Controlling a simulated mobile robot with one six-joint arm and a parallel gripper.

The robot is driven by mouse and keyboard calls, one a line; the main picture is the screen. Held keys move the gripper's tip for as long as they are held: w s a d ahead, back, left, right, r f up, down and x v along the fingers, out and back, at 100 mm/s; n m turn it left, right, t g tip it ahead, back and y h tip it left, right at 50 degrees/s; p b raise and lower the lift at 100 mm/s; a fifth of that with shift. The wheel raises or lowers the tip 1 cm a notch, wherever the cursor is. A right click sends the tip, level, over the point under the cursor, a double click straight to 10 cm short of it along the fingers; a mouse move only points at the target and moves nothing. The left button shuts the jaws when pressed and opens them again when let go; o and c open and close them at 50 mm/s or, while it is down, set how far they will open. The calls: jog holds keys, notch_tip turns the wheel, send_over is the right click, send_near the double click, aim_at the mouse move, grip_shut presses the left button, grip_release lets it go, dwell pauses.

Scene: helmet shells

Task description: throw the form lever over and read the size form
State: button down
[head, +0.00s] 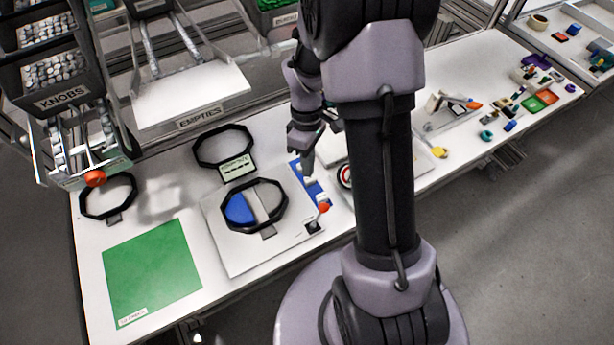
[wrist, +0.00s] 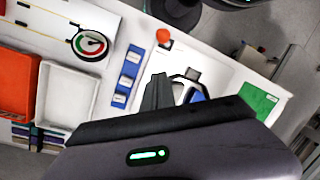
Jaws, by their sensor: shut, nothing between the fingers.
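The form lever (head: 319,215) stands at the right front corner of a white plate (head: 235,265), its red-orange knob leaning up and right in the head view. The knob (wrist: 163,36) also shows in the wrist view, beyond my fingertips. The size form (head: 240,209) has a blue half and a grey half, with a black octagonal band around it. In the wrist view the form (wrist: 196,96) is partly hidden by my fingers. My gripper (head: 307,170) is shut and empty, above the blue strip behind the lever and apart from the knob. Its fingers also show in the wrist view (wrist: 158,78).
A blue strip with pale blocks (wrist: 127,75) and a round dial (wrist: 89,43) lie near the plate. A green mat (head: 150,270) lies at the left. Other black bands (head: 222,146) lie behind and left. Red (wrist: 14,85) and white trays (wrist: 68,95) show in the wrist view.

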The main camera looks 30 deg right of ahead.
jog(key=d+r, duration=0.1)
jog(key=r, duration=0.2)
jog(key=d+r+p, duration=0.1)
jog(key=shift+w+d+r, duration=0.3)
jog(key=s+a+r+m+t+b, duration=0.4)
jog(key=s+a+m+b, duration=0.1)
jog(key=s+a+b, duration=0.1)
jog(key=s+a+r+m+t+y+b, duration=0.1)
jog(key=s+a+r+m+t+b, duration=0.3)
jog(key=s+a+m+b, duration=0.2)
jog(key=s+a, duration=0.2)
jog(key=a, duration=0.1)
jog(key=shift+a+m, duration=0.3)
